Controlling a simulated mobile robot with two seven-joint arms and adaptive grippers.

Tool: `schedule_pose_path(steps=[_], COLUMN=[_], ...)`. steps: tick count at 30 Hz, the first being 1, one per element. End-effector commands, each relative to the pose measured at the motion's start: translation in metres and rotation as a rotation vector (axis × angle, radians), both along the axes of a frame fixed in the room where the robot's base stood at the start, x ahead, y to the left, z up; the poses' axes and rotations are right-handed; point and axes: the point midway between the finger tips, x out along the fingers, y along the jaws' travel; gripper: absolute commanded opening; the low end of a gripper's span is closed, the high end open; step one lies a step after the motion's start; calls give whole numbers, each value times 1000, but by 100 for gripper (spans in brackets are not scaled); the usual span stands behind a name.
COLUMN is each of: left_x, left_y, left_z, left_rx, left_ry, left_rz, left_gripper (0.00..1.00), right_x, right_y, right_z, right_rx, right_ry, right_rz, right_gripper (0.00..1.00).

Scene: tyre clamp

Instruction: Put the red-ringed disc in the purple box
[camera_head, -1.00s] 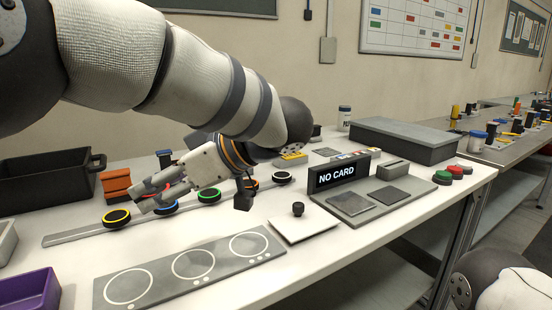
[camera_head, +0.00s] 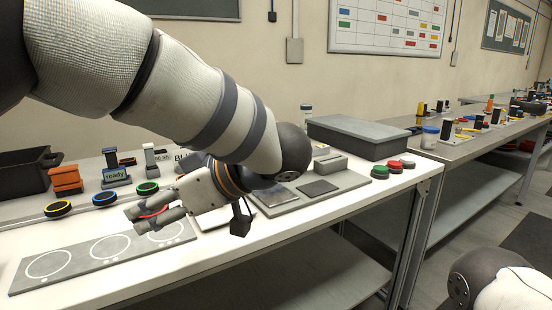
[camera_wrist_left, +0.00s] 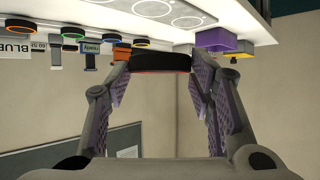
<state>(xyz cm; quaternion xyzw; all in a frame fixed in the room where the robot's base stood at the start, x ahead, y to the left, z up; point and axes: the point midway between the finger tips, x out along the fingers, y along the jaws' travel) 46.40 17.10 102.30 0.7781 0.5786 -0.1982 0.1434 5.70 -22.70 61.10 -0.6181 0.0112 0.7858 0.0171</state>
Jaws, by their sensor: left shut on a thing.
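My left gripper (camera_head: 147,215) is shut on the red-ringed disc (camera_head: 153,211), of which only a red edge shows between the fingers. In the left wrist view the black disc with its red rim (camera_wrist_left: 160,62) is pinched between both fingers, clear of the table. In the head view the gripper appears over the right end of the grey plate with white circles (camera_head: 60,278). The purple box (camera_wrist_left: 222,40) shows in the left wrist view, beyond the finger on the right; the head view does not show it. My right gripper is not in view.
Yellow (camera_head: 58,209), blue (camera_head: 104,198) and green (camera_head: 147,188) ringed discs stand in a row behind the plate. A small "ready" display (camera_head: 115,174), orange blocks (camera_head: 66,179) and a black bin (camera_head: 25,170) are behind them. A yellow-marked box (camera_wrist_left: 240,50) is beside the purple box.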

Motion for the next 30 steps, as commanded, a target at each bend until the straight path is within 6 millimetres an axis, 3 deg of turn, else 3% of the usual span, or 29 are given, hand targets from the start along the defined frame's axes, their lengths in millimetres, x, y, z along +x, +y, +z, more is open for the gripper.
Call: schedule_pose_path(steps=[12,17,26,30], left_x=[-87,-115,-114,-112], left_y=[1,0,0,0], left_z=[-127,-168,-168,-150], left_rx=[-1,-2,-11,0], left_ry=[26,32,24,-9], left_rz=[-289,-382,-375,-379], left_gripper=[21,21,21,21], right_x=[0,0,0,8], right_y=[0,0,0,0], right_z=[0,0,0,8], right_rx=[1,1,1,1], right_ry=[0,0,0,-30], right_rz=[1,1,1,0], right_gripper=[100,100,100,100])
